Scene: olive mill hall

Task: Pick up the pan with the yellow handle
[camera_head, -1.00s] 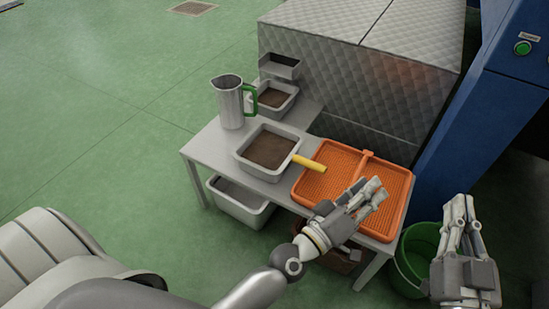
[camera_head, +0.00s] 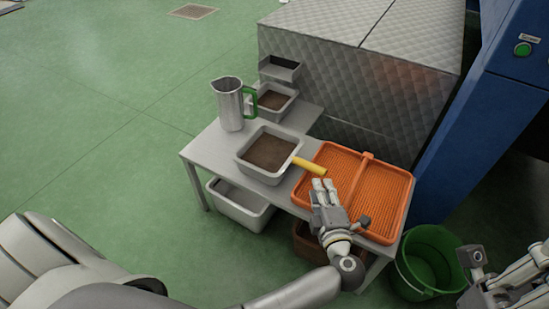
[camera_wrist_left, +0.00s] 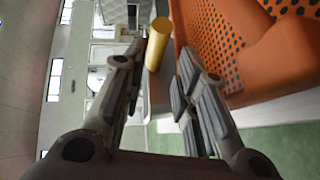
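The pan (camera_head: 258,172) is a grey rectangular tray with brown contents. It sits on the metal table, and its yellow handle (camera_head: 309,165) sticks out to the right over the orange tray's edge. My left gripper (camera_head: 324,183) is just short of the handle's free end, above the orange tray. In the left wrist view its fingers are spread, with the yellow handle (camera_wrist_left: 159,45) showing between and beyond the fingertips; no grip on it shows. My right gripper (camera_head: 486,275) is at the lower right, away from the table, partly cut off; its finger opening is unclear.
An orange perforated tray (camera_head: 362,175) lies right of the pan. A metal jug (camera_head: 230,105) with a green handle stands behind it on the left. Another brown-filled pan (camera_head: 274,100) is farther back. A green bucket (camera_head: 428,262) stands on the floor at right.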

